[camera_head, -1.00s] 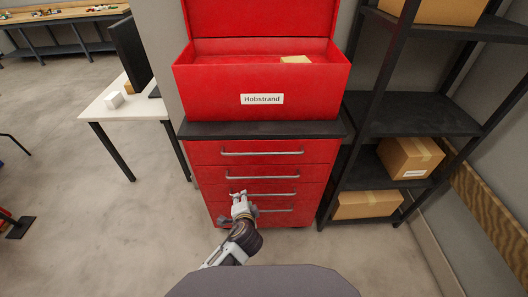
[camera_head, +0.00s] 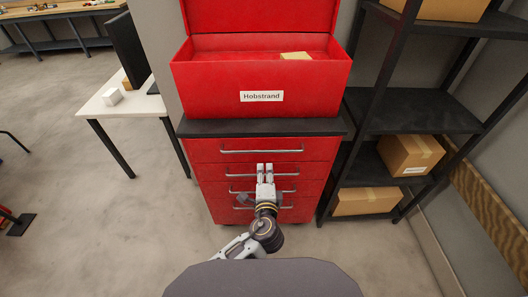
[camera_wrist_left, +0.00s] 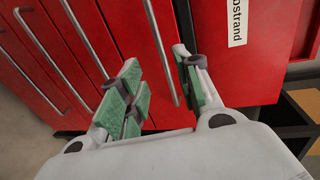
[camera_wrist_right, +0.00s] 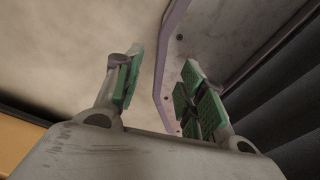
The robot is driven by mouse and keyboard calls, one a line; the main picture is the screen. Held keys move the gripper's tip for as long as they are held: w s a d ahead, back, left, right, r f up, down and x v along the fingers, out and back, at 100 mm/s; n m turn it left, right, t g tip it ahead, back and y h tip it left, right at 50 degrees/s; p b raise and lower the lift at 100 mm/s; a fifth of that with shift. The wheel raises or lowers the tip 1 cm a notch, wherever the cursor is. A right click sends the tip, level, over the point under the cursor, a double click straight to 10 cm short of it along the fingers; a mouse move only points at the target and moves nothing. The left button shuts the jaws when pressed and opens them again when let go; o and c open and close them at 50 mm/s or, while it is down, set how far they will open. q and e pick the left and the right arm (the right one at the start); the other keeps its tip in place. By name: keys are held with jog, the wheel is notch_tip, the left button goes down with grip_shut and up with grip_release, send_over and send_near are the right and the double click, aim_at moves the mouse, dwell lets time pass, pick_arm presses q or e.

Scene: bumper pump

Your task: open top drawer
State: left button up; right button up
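The red cabinet's top drawer (camera_head: 205,151) is shut, and its silver bar handle (camera_head: 240,151) runs across its front. My left gripper (camera_head: 265,167) is in front of the cabinet, just below that handle in the head view, and covers part of the second handle. In the left wrist view the left gripper (camera_wrist_left: 160,88) is open, with green pads apart. The top handle (camera_wrist_left: 162,50) shows in the gap between the fingers, and contact is not visible. My right gripper (camera_wrist_right: 160,90) is open and empty in its wrist view. It is not in the head view.
A red toolbox (camera_head: 215,85) labelled Hobstrand stands open on the dark cabinet top (camera_head: 200,128). A black shelf rack (camera_head: 415,112) with cardboard boxes (camera_head: 410,155) stands close on the right. A white table (camera_head: 125,105) is at left.

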aim_at(264, 152)
pick_arm(q)
jog(key=w, duration=0.2)
jog(key=w+f, duration=0.1)
jog(key=w, duration=0.4)
jog(key=shift+w+f+p, duration=0.2)
jog(key=shift+w+p, duration=0.15)
jog(key=shift+w, duration=0.05)
jog(key=shift+w+f, duration=0.2)
jog(key=shift+w, duration=0.6)
jog(key=shift+w+f, duration=0.15)
jog(key=shift+w, duration=0.6)
jog(key=shift+w+f, duration=0.25)
jog(key=shift+w, duration=0.95)
pick_arm(e)
jog(key=shift+s+a+r, duration=0.1)
jog(key=shift+a+r, duration=0.25)
jog(key=shift+r, duration=0.15)
jog(key=shift+a, duration=0.25)
pick_arm(q)
jog(key=c, duration=0.7)
grip_shut()
